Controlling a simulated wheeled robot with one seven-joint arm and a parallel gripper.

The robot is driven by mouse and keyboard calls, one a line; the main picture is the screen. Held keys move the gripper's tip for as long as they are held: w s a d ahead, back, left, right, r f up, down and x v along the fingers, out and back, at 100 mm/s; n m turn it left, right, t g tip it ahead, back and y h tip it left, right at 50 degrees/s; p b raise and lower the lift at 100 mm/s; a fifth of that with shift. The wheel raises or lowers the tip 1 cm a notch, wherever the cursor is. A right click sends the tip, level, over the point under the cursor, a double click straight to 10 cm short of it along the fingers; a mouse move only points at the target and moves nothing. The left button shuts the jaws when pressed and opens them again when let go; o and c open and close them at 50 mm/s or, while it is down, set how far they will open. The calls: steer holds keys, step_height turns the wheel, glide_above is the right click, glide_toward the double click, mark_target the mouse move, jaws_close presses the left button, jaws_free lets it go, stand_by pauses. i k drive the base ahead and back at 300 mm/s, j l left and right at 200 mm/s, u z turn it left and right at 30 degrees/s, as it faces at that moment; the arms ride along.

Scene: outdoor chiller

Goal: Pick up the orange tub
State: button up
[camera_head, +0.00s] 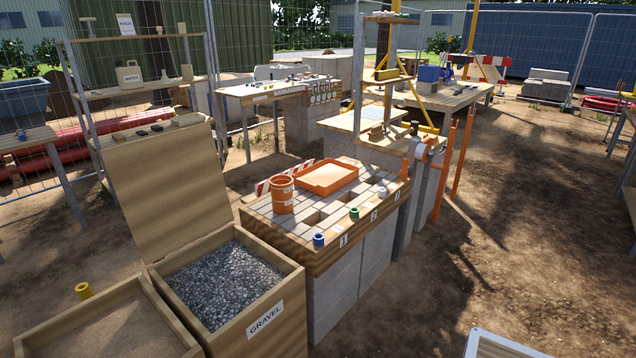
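Two orange containers stand on the brick-topped bench in the middle of the view. One is an upright round orange tub (282,196), like a small bucket, with pale marking on its side.
Small blue (318,240), green (354,214) and white cups line the bench's front edge. An open gravel box (262,330) with a raised lid (155,190) stands left. Bare ground lies right.

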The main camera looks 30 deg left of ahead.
mark_target(282, 195)
steer(key=i+l+u, duration=0.2)
steer(key=i, duration=0.9)
steer(key=i+u, duration=0.7)
steer(key=u, duration=0.15)
steer(key=i+u, duration=0.2)
steer(key=u, duration=0.2)
steer(key=i+u, duration=0.2)
steer(key=u, duration=0.25)
steer(key=i+l+u, duration=0.15)
steer(key=u, duration=0.25)
steer(key=i+l+u, duration=0.15)
steer(key=u, duration=0.3)
steer(key=i+l, duration=0.05)
steer(key=i, duration=0.05)
